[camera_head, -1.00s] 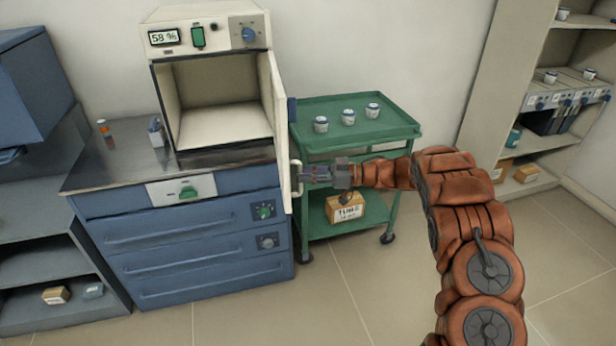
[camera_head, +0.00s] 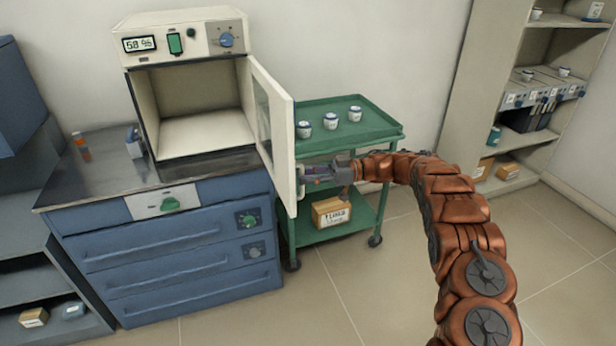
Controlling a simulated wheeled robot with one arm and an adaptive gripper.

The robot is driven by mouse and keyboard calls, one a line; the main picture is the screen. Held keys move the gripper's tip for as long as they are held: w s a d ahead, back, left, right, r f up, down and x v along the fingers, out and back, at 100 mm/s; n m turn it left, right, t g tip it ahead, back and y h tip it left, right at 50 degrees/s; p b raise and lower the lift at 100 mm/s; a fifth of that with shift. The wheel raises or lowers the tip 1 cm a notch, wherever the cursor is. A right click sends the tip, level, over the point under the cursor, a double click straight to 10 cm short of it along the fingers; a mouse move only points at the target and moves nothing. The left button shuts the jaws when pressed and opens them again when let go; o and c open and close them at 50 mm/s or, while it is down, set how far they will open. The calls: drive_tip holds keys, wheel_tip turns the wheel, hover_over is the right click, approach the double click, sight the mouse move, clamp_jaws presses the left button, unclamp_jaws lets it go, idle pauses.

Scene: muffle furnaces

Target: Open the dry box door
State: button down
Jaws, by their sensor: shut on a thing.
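The dry box (camera_head: 190,25) stands on the blue cabinet's metal worktop, with a display, a green switch and a blue knob on its top panel. Its white-framed door (camera_head: 284,150) is hinged on the right and stands wide open, swung out toward me. The chamber (camera_head: 205,130) looks empty. My gripper (camera_head: 309,178) is at the door's outer side, shut on the door handle (camera_head: 299,186). The handle is partly hidden by the fingers and the door edge.
A green cart (camera_head: 385,131) with several small jars stands right behind my gripper, a box (camera_head: 331,211) on its lower shelf. Shelving (camera_head: 490,110) stands at the far right. A bottle (camera_head: 81,144) is on the worktop (camera_head: 80,185). The floor (camera_head: 400,290) at the front right is clear.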

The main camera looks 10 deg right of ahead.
drive_tip(key=shift+w+r, duration=0.3)
drive_tip(key=shift+w, duration=0.05)
drive_tip(key=c, duration=1.3)
unclamp_jaws()
drive_tip(key=shift+o, duration=0.7)
drive_tip(key=shift+w+f, duration=0.15)
drive_tip(key=shift+s+f, duration=0.1)
drive_tip(key=shift+s, duration=0.1)
drive_tip(key=d, duration=1.2)
drive_tip(key=shift+s, duration=0.25)
